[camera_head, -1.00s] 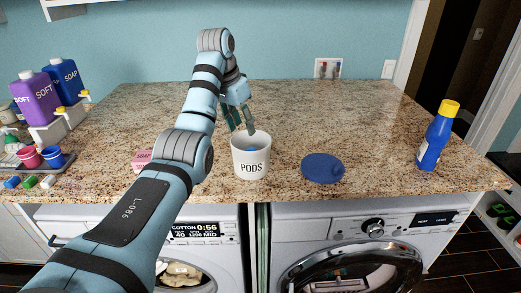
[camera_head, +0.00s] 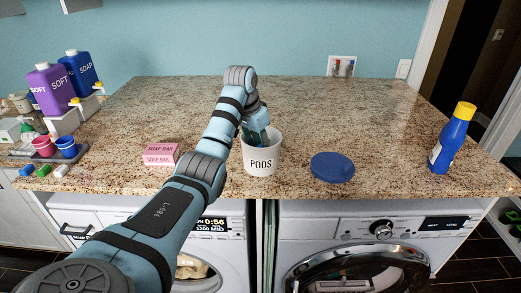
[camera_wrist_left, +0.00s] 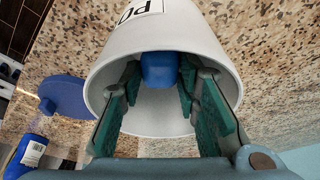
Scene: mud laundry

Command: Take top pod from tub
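The white tub (camera_head: 262,161) marked PODS stands on the granite counter, uncovered. Its blue lid (camera_head: 332,168) lies on the counter to its right. My left gripper (camera_head: 257,138) reaches down into the tub's mouth, which hides its tips in the head view. In the left wrist view the tub (camera_wrist_left: 190,28) surrounds both green-padded fingers (camera_wrist_left: 160,78). A blue pod (camera_wrist_left: 159,70) lies between the fingertips, which look open with narrow gaps on either side. Other pods are not visible. My right gripper is not in view.
A pink soap bar box (camera_head: 161,155) sits left of the tub, partly behind my arm. A blue bottle with a yellow cap (camera_head: 452,140) stands at the right. Purple (camera_head: 52,88) and blue (camera_head: 81,73) dispensers stand at the far left. The counter behind the tub is clear.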

